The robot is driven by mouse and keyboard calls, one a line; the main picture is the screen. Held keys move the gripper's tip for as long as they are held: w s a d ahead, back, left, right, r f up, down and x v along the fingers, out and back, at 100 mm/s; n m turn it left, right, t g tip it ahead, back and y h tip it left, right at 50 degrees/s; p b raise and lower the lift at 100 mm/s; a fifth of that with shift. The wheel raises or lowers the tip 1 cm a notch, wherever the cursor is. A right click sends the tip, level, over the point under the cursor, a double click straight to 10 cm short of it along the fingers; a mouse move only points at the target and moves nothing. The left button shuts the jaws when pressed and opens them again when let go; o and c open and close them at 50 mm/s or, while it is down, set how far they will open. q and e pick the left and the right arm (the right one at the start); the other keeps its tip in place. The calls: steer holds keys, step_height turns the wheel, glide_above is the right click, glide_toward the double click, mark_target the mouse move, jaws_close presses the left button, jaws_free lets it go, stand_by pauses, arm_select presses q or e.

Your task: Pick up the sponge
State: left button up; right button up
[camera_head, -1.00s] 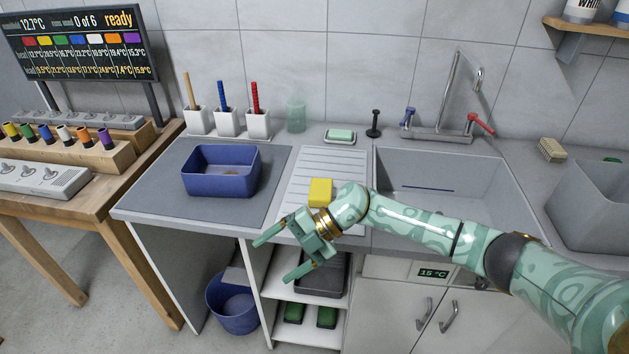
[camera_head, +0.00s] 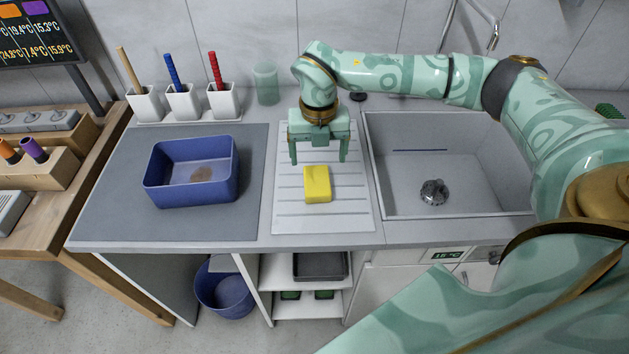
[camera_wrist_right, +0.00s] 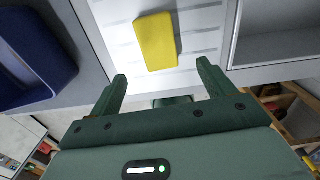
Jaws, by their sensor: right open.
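The yellow sponge (camera_head: 317,184) lies on the white ribbed drainboard left of the sink. My right gripper (camera_head: 318,158) is open and empty above the drainboard, with its fingers pointing down and the sponge just in front of them in the head view. In the right wrist view the sponge (camera_wrist_right: 156,41) shows whole beyond the open fingertips (camera_wrist_right: 161,74), roughly between their lines and apart from them. My left gripper is not in view.
The sink (camera_head: 450,175) lies to the right. White holders with brushes (camera_head: 184,104) and a greenish glass (camera_head: 266,84) stand at the back.

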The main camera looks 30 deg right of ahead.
mark_target(317, 181)
steer(key=f, duration=0.3)
steer(key=shift+w+f, duration=0.2)
steer(key=shift+f, duration=0.2)
steer(key=shift+f+b, duration=0.3)
steer(key=shift+f, duration=0.25)
steer(key=shift+s+f, duration=0.1)
steer(key=shift+f, duration=0.15)
step_height(317, 181, down, 5)
steer(key=shift+r+b, duration=0.2)
steer(key=shift+b, duration=0.4)
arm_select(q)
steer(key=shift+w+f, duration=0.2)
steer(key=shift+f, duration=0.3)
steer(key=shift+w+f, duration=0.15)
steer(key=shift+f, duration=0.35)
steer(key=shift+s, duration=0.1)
arm_select(e)
steer(key=shift+r, duration=0.1)
steer(key=c, duration=1.1)
